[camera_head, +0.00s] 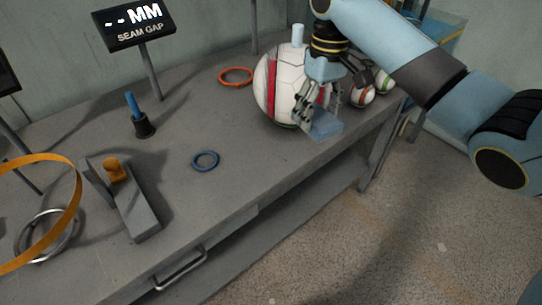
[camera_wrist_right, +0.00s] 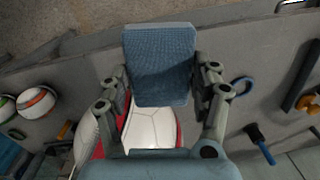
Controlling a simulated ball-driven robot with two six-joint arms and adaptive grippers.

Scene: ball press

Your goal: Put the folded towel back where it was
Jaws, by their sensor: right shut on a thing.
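The folded towel (camera_head: 326,126) is a blue, flat rectangular pad near the bench's front edge, in front of the big ball. It fills the upper middle of the right wrist view (camera_wrist_right: 160,65). My right gripper (camera_head: 320,106) is shut on the towel, with a finger on each side of it (camera_wrist_right: 160,85). The towel looks close to the bench top, but I cannot tell whether it touches. My left gripper is in neither view.
A large white and red ball (camera_head: 283,85) stands right behind the gripper. Small balls (camera_head: 362,94) lie to the right. An orange ring (camera_head: 236,69), a blue ring (camera_head: 193,160), a blue-handled tool (camera_head: 142,124) and a grey block (camera_head: 137,213) are on the bench (camera_head: 250,160).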

